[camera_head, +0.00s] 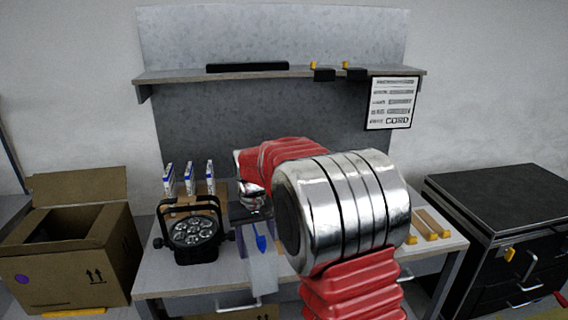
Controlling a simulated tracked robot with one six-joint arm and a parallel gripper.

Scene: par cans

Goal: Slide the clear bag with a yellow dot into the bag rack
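My gripper (252,218) is above the middle of the workbench, small and partly hidden behind my silver and red arm. Its fingers are too small and dark to tell open from shut. A pale, see-through sheet (263,275), possibly the clear bag, hangs or stands below the gripper, near the bench's front edge. A blue item (260,239) shows at its top. I see no yellow dot on it, and cannot tell whether the gripper touches it. I cannot clearly make out the bag rack; my arm hides part of the bench.
A black par can (193,233) stands left on the bench (160,285). Several white-and-blue packets (189,178) stand behind it. Wooden pieces (432,224) lie at right. A cardboard box (70,255) is left, a black drawer cabinet (500,210) right. A shelf (280,74) runs above.

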